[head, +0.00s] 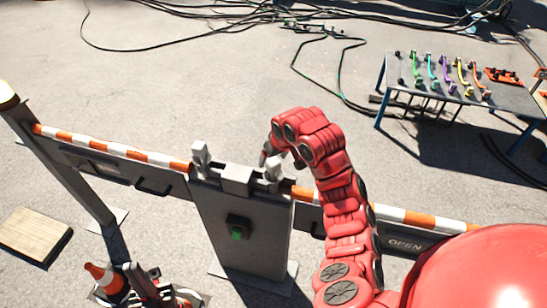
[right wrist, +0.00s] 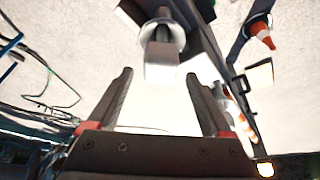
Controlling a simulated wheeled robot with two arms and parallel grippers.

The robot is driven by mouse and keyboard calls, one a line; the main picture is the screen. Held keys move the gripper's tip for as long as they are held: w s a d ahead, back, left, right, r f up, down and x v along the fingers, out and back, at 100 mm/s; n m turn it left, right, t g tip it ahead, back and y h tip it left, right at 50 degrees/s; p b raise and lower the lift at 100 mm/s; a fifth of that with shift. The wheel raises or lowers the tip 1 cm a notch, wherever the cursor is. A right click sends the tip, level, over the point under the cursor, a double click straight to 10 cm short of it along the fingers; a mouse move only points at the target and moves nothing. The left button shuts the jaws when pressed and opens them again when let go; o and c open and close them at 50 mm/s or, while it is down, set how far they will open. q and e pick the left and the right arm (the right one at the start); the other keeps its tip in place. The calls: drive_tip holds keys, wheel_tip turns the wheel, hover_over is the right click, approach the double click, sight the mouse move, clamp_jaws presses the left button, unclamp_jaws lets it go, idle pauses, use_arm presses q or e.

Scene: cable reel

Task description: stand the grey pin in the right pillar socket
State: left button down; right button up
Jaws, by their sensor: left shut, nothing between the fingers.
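A grey pin (head: 273,170) with a block-shaped head stands about upright at the right end of the pillar top (head: 237,180). In the right wrist view the pin's head (right wrist: 160,68) shows beyond my fingers, with a round collar (right wrist: 161,38) around its shaft. How deep it sits is hidden. My right gripper (head: 281,158) is just above and behind this pin, its fingers spread wide and apart from it. A second grey pin (head: 200,157) stands at the pillar top's left end. My left gripper (head: 146,282) is low at bottom left, away from the pins, shut and empty.
Orange-and-white barrier arms (head: 110,147) run out on both sides of the pillar. A traffic cone (head: 105,278) is beside my left gripper. A wooden board (head: 34,235) lies at far left. A table (head: 455,88) with coloured tools stands at back right, with cables on the ground.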

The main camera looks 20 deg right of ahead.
drive_tip(key=shift+r, duration=0.1)
drive_tip(key=shift+s+r, duration=0.15)
drive_tip(key=shift+r, duration=0.15)
drive_tip(key=p+v, duration=0.6)
drive_tip(key=v, duration=1)
drive_tip(key=shift+r+p, duration=0.3)
